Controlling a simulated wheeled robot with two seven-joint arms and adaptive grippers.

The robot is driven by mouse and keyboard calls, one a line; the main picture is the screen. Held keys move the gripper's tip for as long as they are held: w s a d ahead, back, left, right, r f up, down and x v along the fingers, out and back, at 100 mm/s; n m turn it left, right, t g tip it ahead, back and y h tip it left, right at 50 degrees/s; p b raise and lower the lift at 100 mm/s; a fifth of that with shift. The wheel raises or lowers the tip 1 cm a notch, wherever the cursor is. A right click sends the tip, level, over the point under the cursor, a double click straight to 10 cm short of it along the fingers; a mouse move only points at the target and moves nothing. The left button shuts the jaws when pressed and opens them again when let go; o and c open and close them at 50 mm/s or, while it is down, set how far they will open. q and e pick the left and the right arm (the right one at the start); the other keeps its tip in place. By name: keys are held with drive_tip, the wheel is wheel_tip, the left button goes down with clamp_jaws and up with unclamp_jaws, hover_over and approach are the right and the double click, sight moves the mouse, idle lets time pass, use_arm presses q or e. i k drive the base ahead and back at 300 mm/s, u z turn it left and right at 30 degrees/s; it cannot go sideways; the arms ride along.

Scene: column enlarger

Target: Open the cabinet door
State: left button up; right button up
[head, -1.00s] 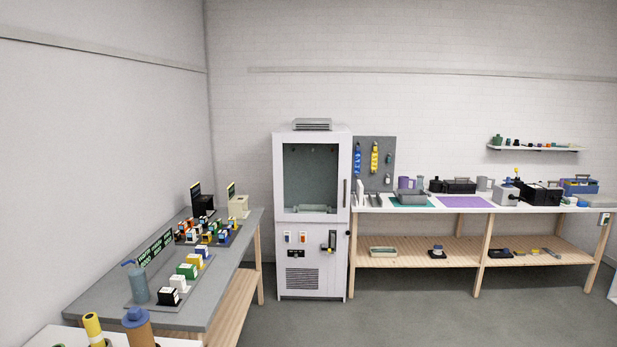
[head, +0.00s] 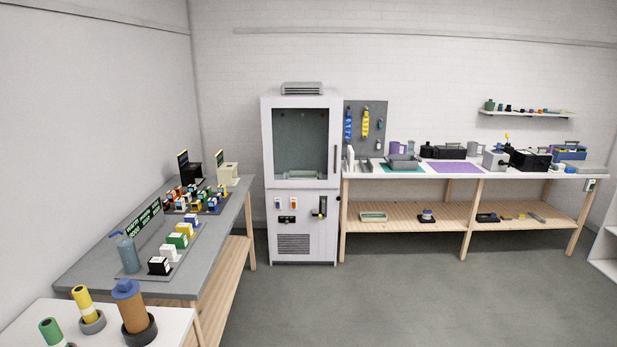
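A tall white cabinet (head: 301,222) stands against the back wall in the head view, a little left of the middle. Its upper door (head: 303,145) has a white frame and a dark glass pane, and it looks shut. A dark vertical handle (head: 335,155) sits on the door's right side. Below the door are small switches, a black knob or lever part and a vent grille. The cabinet is across the room from me. Neither of my grippers shows in the view.
A long wooden workbench (head: 400,213) with trays and tools stands right of the cabinet. A grey table (head: 85,262) with small boxes and a bottle runs along the left. A white table (head: 175,320) with rolls is near left. The grey floor (head: 400,300) before the cabinet is clear.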

sight(334, 105)
drive_tip(key=i, duration=3.75)
drive_tip(key=u, duration=0.2)
